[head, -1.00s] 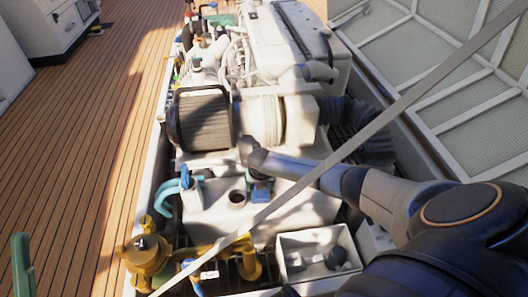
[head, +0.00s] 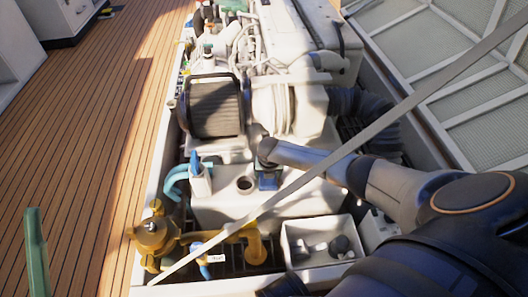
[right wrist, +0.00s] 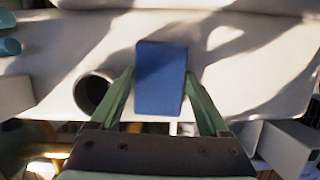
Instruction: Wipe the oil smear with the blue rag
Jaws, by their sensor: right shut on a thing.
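The blue rag (right wrist: 161,82) is a small block-like piece between the green fingers of my right gripper (right wrist: 160,74), which is shut on it. In the head view the rag (head: 268,181) shows below my right wrist, over the white engine cover (head: 225,208), just right of a round open hole (head: 245,185). I cannot tell whether it touches the cover. I cannot make out the oil smear for certain; dark patches on the white surface look like shadows. One green finger of my left gripper (head: 37,252) shows at the lower left, over the deck.
A black ribbed drum (head: 215,108) and a corrugated hose (head: 365,105) lie beyond the rag. A yellow valve fitting (head: 158,236) and a white open box (head: 290,240) with dark parts stand nearer. A grey strut (head: 395,112) crosses diagonally. Wooden deck is clear at left.

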